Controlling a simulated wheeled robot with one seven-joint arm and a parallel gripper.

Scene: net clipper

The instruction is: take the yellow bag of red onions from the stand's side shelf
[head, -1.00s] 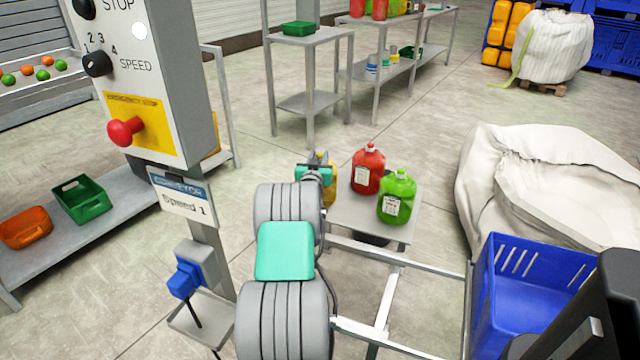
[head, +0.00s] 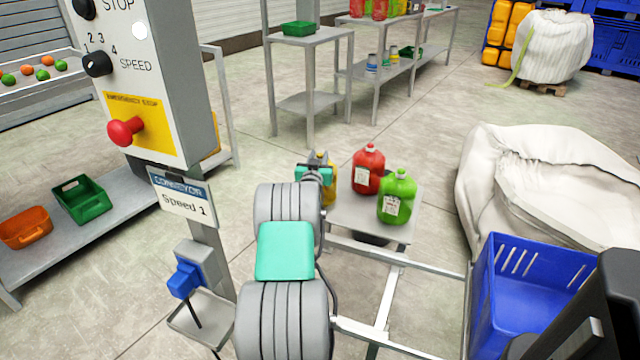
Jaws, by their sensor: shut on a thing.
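A yellow container (head: 331,187) is at the left edge of the small grey side shelf (head: 345,213), mostly hidden behind my arm. It looks more like a jug with a dark cap than a bag, and no onions show. My gripper (head: 316,168) is at its upper part and shut on it. The fingertips are hidden, and I cannot tell whether the container's base touches the shelf.
A red jug (head: 368,170) and a green jug (head: 397,197) stand close by on the shelf. A control post (head: 165,70) rises at left, a blue crate (head: 535,285) is at lower right, and a white sack (head: 530,185) lies beyond. Floor behind the shelf is clear.

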